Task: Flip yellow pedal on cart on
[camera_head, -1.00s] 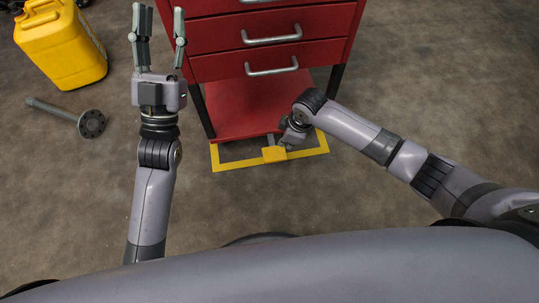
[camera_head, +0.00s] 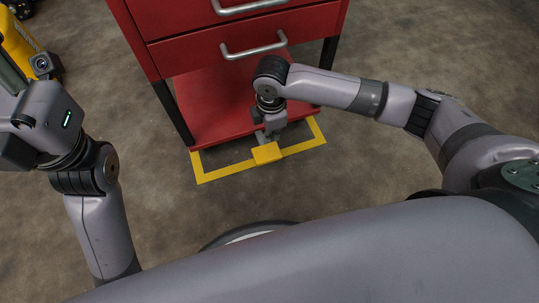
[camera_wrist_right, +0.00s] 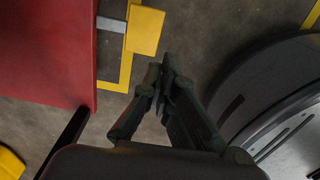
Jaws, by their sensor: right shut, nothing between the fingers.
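The yellow pedal (camera_head: 267,153) is a small flat plate at the foot of the red cart (camera_head: 200,100). In the right wrist view the pedal (camera_wrist_right: 145,30) joins the cart by a short grey bar (camera_wrist_right: 110,24). My right gripper (camera_head: 268,137) is low, right by the pedal, its fingers partly hidden under its wrist. In the right wrist view the fingers (camera_wrist_right: 165,76) are together and empty, with a visible gap in the picture between their tips and the pedal. My left gripper (camera_head: 8,75) is at the left edge, its fingertips cut off.
A yellow outline (camera_head: 222,172) on the floor surrounds the front of the cart's base. The cart has drawers with metal handles (camera_head: 253,50). A yellow canister (camera_head: 18,45) stands at the upper left. The floor in front of the pedal is clear up to my base.

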